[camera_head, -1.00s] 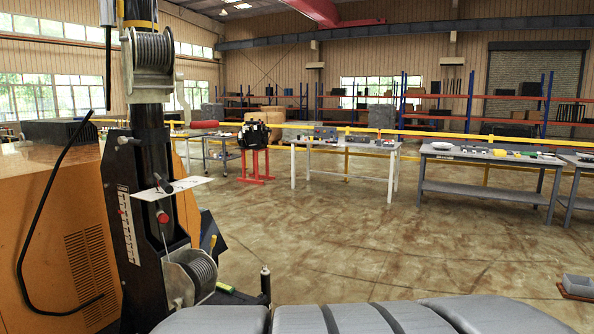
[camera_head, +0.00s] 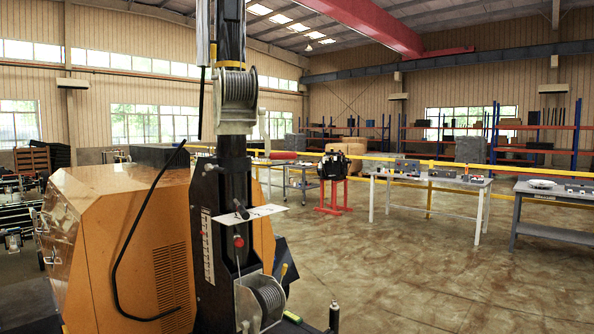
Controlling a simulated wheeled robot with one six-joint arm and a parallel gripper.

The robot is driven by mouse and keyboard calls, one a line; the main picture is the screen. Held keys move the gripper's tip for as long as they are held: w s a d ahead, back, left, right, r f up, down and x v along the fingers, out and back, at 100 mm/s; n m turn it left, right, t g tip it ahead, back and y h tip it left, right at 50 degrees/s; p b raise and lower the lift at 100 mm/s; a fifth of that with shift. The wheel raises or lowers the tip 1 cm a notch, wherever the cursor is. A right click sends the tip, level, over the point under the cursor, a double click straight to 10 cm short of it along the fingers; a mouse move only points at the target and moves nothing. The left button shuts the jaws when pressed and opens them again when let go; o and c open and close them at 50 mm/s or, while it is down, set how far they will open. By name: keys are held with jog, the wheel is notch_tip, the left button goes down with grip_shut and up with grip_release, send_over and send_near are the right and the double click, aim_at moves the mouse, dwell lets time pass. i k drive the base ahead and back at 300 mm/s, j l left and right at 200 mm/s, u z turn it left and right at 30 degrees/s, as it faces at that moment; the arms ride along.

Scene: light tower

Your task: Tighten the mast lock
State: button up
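The light tower's black mast (camera_head: 231,150) stands upright left of the middle, in front of the orange housing (camera_head: 115,235). A black handle (camera_head: 241,209) sticks out of the mast's lower part, just above a thin white plate (camera_head: 262,214). A red knob (camera_head: 238,242) sits below that plate. I cannot tell which of these is the mast lock, or how tight either one is. An upper winch (camera_head: 238,98) and a lower winch (camera_head: 261,300) are fixed to the mast. My gripper is not in view.
A black cable (camera_head: 135,235) hangs in front of the housing. A red stand (camera_head: 333,195) with a black machine and a white-legged table (camera_head: 430,183) stand behind at the right. A grey bench (camera_head: 560,208) is at the right edge. The floor (camera_head: 420,280) at the lower right is clear.

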aim_at(208, 167)
jog(key=u, duration=0.75)
